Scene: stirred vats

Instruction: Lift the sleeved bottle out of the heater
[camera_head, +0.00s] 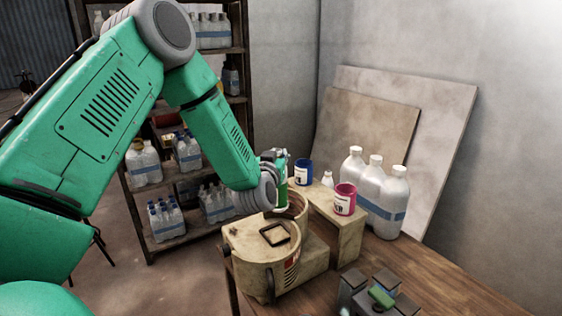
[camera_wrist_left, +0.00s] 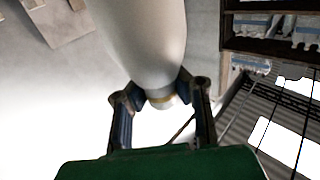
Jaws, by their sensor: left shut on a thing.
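The heater (camera_head: 262,262) is a beige, worn machine with a round open ring at its back, standing on the wooden table's left part. My left gripper (camera_head: 278,160) is above that ring, partly hidden by its own wrist.
A blue can (camera_head: 303,173) and a pink can (camera_head: 345,200) stand on a beige block behind the heater. White bottles (camera_head: 370,185) with blue bands stand to the right. Bare table (camera_head: 440,280) lies right.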

